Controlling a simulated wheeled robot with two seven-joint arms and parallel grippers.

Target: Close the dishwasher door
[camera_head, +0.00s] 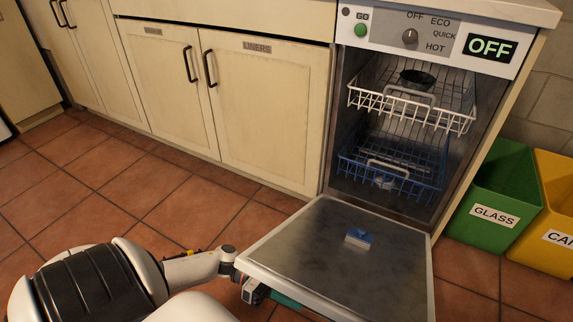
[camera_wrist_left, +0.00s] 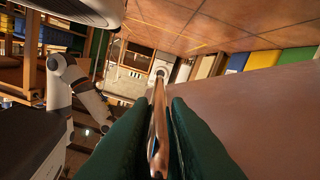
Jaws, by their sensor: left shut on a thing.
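The dishwasher door (camera_head: 330,255) is folded down and open, close to flat, in front of the dishwasher's lower opening. Its inner face points up and carries a small blue and white detergent piece (camera_head: 358,237). My left gripper (camera_head: 284,300) is at the door's near left edge, partly hidden under it. In the left wrist view the green fingers of my left gripper (camera_wrist_left: 164,108) are shut on the door edge (camera_wrist_left: 158,125), one on each side. The dishwasher's control panel (camera_head: 436,38) reads OFF. My right gripper does not show.
The white upper rack (camera_head: 410,106) and blue lower rack (camera_head: 385,178) sit inside the dishwasher; a dark bowl (camera_head: 416,77) is in the upper one. Cream cabinets (camera_head: 270,105) stand left. Green (camera_head: 487,223) and yellow (camera_head: 553,245) bins stand right. Tiled floor is clear at left.

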